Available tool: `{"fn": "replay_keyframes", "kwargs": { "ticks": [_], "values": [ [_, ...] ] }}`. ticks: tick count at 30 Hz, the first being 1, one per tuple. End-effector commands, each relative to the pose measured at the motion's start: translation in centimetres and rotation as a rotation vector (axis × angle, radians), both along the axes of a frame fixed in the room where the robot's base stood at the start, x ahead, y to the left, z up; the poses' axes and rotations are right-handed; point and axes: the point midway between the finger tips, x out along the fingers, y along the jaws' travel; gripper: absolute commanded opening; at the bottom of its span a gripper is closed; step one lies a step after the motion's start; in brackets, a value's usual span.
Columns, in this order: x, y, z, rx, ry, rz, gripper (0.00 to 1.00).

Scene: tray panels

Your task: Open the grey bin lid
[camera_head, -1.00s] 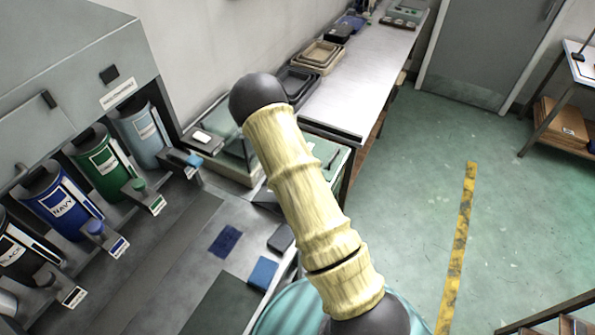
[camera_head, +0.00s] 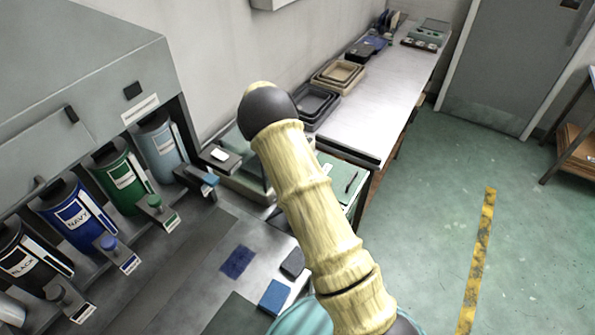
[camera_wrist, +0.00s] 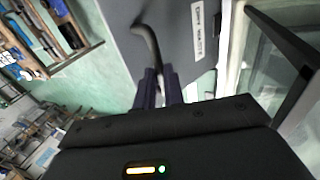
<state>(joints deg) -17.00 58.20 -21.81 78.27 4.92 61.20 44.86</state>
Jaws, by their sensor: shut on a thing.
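My gripper (camera_wrist: 159,74) shows in the wrist view, its two dark fingers shut on a dark curved handle (camera_wrist: 151,42). The handle stands out from a flat grey panel with a white label, which looks like the grey bin lid (camera_wrist: 182,48). The part of the handle between the fingers is mostly hidden. I cannot tell from this view how far the lid is open. In the head view my pale, ribbed arm crosses the middle, and neither my gripper nor the lid can be made out there.
In the head view, labelled colour canisters (camera_head: 118,180) stand in a grey cabinet at left. A long bench (camera_head: 375,100) with trays runs back along the wall. In the wrist view, a pale frame (camera_wrist: 224,45) stands right of the panel.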

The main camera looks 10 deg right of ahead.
Motion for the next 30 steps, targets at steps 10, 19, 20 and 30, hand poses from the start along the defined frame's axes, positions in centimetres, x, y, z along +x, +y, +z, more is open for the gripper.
{"fn": "replay_keyframes", "kwargs": {
  "ticks": [10, 19, 20, 30],
  "values": [
    [-0.1, 0.6, -0.8, 0.010, 0.003, 0.004, 0.33],
    [0.0, 0.2, -0.4, 0.007, 0.002, 0.000, 0.33],
    [0.0, 0.2, -0.3, 0.007, 0.001, -0.001, 0.33],
    [1.3, 1.2, 3.8, 0.009, -0.004, -0.002, 0.33]
  ]
}}
